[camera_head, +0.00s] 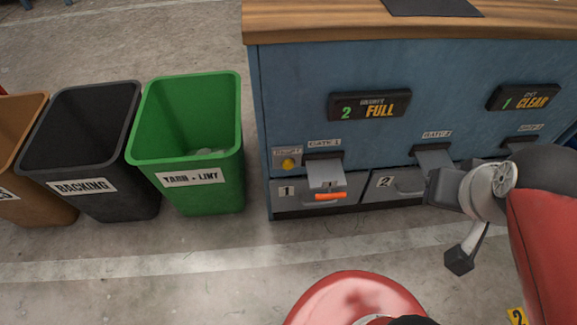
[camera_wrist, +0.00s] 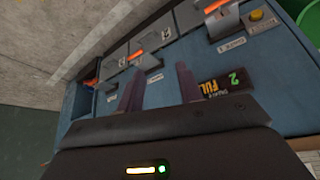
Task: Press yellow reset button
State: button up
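The yellow reset button (camera_head: 288,163) is a small round knob on the lower left of the blue cabinet front, under a small label and beside the gate 1 chute. It also shows in the wrist view (camera_wrist: 256,15) at the upper right. My gripper (camera_wrist: 158,80) shows two dark fingers held apart with nothing between them, in front of the cabinet panel. The button lies to the right of and beyond the fingers in the wrist view, clear of them. In the head view my arm is at the right, and the fingertips cannot be made out there.
The blue cabinet (camera_head: 292,95) has display signs, numbered drawers and chutes; an orange piece (camera_head: 330,196) lies at drawer 1. A green bin (camera_head: 207,192), a black bin (camera_head: 125,204) and a brown bin (camera_head: 42,212) stand left. The floor before the cabinet's left end is clear.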

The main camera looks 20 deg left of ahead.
grip_shut()
dwell(1.5)
